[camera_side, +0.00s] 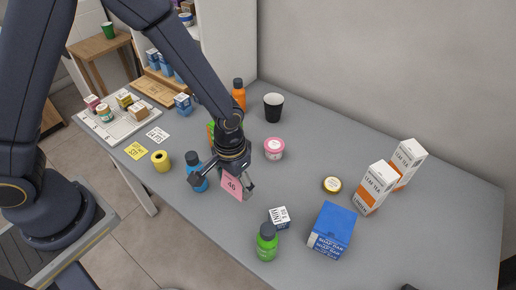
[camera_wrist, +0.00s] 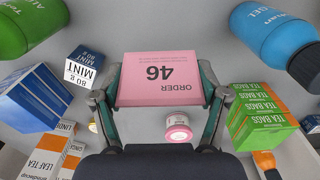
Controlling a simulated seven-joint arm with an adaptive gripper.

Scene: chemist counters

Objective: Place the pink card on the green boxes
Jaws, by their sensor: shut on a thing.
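The pink card (camera_side: 232,187), marked 46, is held between the fingers of my gripper (camera_side: 224,183), above the counter. In the wrist view the pink card (camera_wrist: 160,78) spans the space between both fingertips (camera_wrist: 168,88), its text upside down. In the side view only a sliver of a green box (camera_side: 210,131) shows behind my arm; the rest is hidden. The card is apart from the boxes.
A blue bottle (camera_side: 196,172) stands close to my gripper. A pink-lidded tub (camera_side: 274,148), black cup (camera_side: 273,107) and orange bottle (camera_side: 239,94) stand behind. A mint box (camera_side: 280,217), green bottle (camera_side: 267,242) and blue box (camera_side: 332,229) are to the right.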

